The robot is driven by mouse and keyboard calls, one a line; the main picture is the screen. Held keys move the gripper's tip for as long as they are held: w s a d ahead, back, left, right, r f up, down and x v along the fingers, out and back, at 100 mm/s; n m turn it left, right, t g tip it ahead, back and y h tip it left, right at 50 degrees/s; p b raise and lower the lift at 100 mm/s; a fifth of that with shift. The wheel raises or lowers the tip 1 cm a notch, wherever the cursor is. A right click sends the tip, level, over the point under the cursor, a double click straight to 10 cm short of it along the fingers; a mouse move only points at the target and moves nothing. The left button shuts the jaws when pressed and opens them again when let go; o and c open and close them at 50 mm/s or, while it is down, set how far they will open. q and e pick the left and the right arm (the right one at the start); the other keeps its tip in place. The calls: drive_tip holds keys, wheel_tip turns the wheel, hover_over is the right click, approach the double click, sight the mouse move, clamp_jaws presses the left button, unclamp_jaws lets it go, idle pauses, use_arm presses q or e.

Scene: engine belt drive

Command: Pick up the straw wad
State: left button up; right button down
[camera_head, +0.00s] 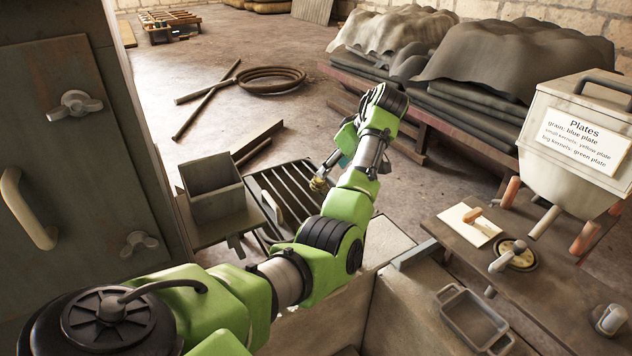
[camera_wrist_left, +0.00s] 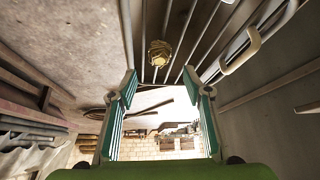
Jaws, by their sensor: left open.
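The straw wad (camera_wrist_left: 159,53) is a small yellow-brown clump in the left wrist view, lying against the metal bars of a grate. In the head view it shows as a small yellowish lump (camera_head: 318,184) at the grate's right side. My left gripper (camera_wrist_left: 158,86) is open, with its two teal-padded fingers apart and nothing between them. The wad lies ahead of the fingertips, about midway between them sideways. In the head view the left gripper (camera_head: 333,168) is partly hidden by its own wrist, close to the wad. My right gripper is not in view.
The slatted grate (camera_head: 292,190) sits beside an open square metal box (camera_head: 211,186). Hose coils (camera_head: 272,79) lie on the floor behind. A metal cabinet (camera_head: 80,150) stands at the left.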

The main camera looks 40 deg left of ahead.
sight(321, 181)
use_arm(q)
drive_tip(key=x, duration=0.4)
drive_tip(key=shift+p, duration=0.3)
drive_tip(key=shift+a+f, duration=0.2)
drive_tip(key=shift+f, duration=0.1)
drive_tip(key=shift+a+f, duration=0.15)
drive_tip(key=shift+a, duration=0.05)
drive_tip(key=p+x, duration=0.2)
drive_tip(key=x, duration=0.2)
drive_tip(key=shift+f, duration=0.15)
drive_tip(key=shift+a+f, duration=0.15)
drive_tip(key=shift+f, duration=0.05)
drive_tip(key=shift+w, duration=0.1)
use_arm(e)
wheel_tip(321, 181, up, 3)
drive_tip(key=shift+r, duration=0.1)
use_arm(q)
drive_tip(key=c, duration=0.9)
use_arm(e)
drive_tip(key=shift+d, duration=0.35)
